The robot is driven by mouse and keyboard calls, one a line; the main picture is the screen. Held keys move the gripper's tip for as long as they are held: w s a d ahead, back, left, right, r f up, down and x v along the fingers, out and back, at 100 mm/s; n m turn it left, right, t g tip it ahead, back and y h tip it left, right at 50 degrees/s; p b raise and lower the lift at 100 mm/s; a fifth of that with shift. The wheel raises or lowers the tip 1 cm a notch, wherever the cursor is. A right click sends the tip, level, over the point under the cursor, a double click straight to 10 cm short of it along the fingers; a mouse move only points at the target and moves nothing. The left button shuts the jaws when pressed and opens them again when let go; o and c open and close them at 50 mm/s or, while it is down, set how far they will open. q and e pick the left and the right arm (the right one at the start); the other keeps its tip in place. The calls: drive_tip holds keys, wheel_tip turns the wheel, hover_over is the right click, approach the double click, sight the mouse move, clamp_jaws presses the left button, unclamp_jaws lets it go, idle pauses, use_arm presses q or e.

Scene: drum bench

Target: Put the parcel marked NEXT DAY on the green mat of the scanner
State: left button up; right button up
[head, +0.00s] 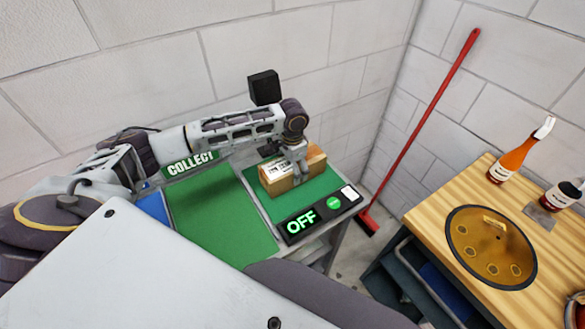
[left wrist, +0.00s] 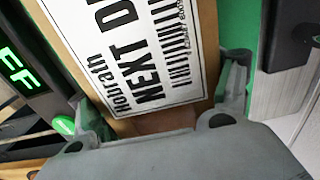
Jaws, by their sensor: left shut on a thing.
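The parcel (head: 278,182) is a brown box with a white label, at the scanner's green mat (head: 317,187) in the head view. I cannot tell whether it rests on the mat or hangs just above it. In the left wrist view the label (left wrist: 140,60) on the parcel reads "NEXT D…", the rest cut off. My left gripper (head: 299,172) comes down from above and is shut on the parcel; its fingers straddle the box in the left wrist view (left wrist: 160,112). The scanner's front panel (head: 318,215) reads OFF. My right gripper is not in view.
A larger green surface (head: 215,212) lies left of the scanner, with a COLLECT sign (head: 191,163) behind it. A red broom (head: 424,125) leans in the corner. At right, a wooden bench (head: 432,221) holds a yellow disc (head: 490,246) and bottles (head: 510,160).

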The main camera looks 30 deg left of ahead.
use_arm(q)
drive_tip(key=o, duration=1.6)
wheel_tip(320, 180, up, 12)
drive_tip(key=shift+r+b, duration=0.1)
drive_tip(key=shift+b, duration=0.5)
